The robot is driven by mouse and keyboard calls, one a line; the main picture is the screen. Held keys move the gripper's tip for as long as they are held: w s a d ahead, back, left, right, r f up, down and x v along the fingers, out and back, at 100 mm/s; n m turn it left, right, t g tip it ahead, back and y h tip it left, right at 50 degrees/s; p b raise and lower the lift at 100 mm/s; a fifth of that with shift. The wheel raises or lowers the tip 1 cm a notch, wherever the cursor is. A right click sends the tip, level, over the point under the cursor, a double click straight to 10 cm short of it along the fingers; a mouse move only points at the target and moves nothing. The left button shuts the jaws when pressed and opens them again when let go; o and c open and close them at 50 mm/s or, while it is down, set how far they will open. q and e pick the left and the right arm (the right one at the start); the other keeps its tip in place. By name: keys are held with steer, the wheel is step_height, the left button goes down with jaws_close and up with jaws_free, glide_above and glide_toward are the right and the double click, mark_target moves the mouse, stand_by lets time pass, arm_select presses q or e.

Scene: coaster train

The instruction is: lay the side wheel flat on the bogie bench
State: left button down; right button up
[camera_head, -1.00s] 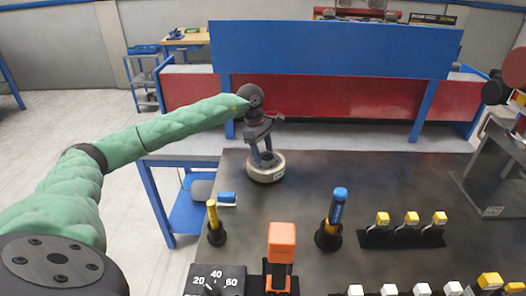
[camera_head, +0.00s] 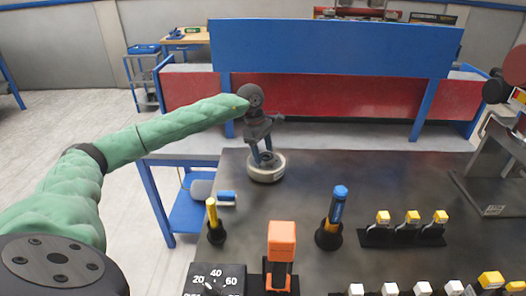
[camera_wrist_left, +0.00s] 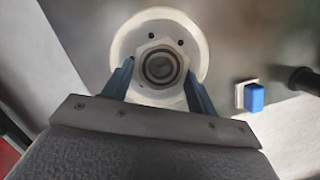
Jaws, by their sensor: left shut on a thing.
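The side wheel (camera_head: 277,174) is a pale disc with a dark hub near the far left corner of the dark bench top (camera_head: 330,185). It looks level, face up, at or just above the surface; I cannot tell whether it touches. My left gripper (camera_head: 264,156) reaches down from above, its two blue fingers closed on the hub. In the left wrist view the wheel's white rim (camera_wrist_left: 199,50) surrounds a pale hexagonal hub with a dark round bore, between the fingers (camera_wrist_left: 157,78). My right gripper is not in view.
A yellow-handled tool (camera_head: 212,212), a blue-handled tool (camera_head: 338,205) and an orange block (camera_head: 282,240) stand nearer on the bench. Yellow-capped pieces (camera_head: 412,217) sit in a rack at right. A blue barrier (camera_head: 340,50) stands behind. The bench right of the wheel is clear.

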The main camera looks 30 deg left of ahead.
arm_select(q)
steer(key=shift+f+b, duration=0.25)
steer(key=shift+b, duration=0.1)
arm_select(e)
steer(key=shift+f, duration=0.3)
arm_select(q)
steer(key=shift+c, duration=1.9)
jaws_free()
steer(key=shift+s+f, duration=0.1)
steer(key=shift+f, duration=0.15)
steer(key=shift+r, duration=0.1)
steer(key=b+v, duration=0.1)
steer(key=v, duration=0.1)
steer(key=shift+a+r, duration=0.1)
steer(key=shift+r, duration=0.2)
steer(key=b+v, duration=0.1)
steer(key=v, duration=0.3)
steer(key=shift+a+r, duration=0.1)
steer(key=shift+r, duration=0.6)
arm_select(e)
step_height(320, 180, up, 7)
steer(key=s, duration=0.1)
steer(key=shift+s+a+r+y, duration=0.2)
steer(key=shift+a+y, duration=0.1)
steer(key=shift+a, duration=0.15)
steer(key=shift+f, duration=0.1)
